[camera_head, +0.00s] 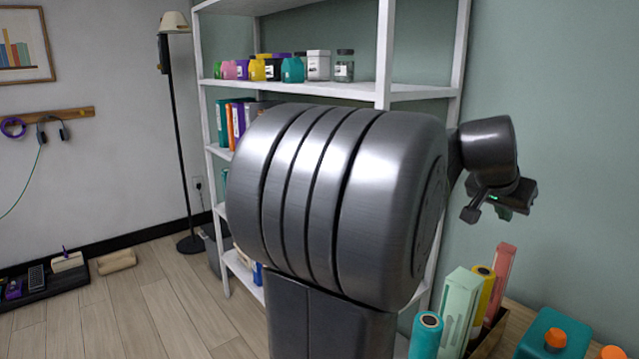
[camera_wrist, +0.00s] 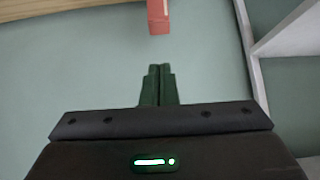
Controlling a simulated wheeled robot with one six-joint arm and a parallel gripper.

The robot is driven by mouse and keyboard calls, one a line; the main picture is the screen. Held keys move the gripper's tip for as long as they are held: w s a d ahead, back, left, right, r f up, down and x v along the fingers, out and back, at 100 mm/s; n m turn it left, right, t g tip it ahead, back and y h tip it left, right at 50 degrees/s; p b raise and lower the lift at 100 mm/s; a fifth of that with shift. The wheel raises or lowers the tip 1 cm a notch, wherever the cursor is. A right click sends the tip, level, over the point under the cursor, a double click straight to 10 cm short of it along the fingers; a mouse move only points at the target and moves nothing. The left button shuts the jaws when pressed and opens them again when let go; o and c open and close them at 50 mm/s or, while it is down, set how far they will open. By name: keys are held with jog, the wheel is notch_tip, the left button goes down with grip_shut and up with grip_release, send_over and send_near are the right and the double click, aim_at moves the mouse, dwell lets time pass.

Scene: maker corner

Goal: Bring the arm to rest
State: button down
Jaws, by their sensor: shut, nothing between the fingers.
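My gripper (camera_head: 487,211) is at the right in the head view, held in the air in front of the green wall, above the boxes on the wooden surface. In the wrist view my gripper (camera_wrist: 159,70) shows its two dark fingers together, shut with nothing between them. My arm is folded, and its large grey metal link fills the middle of the head view, hiding much of the shelf behind it.
A white shelf (camera_head: 300,88) with jars and binders stands behind my arm. Bottom right, a wooden surface (camera_head: 508,333) bears a teal cylinder (camera_head: 425,337), a pale green box (camera_head: 458,310), a red box (camera_head: 503,272) and a teal container (camera_head: 541,333). Floor (camera_head: 150,300) at left is partly clear.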

send_over(503, 251)
jog(key=s+a, duration=0.2)
notch_tip(503, 251, down, 4)
jog(key=f+b, duration=0.1)
jog(key=f, duration=0.1)
jog(key=f+b, duration=0.1)
jog(key=shift+w+d+f+b, duration=0.3)
jog(key=shift+w+f+b, duration=0.05)
jog(key=shift+f+b, duration=0.6)
jog(key=shift+f, duration=0.25)
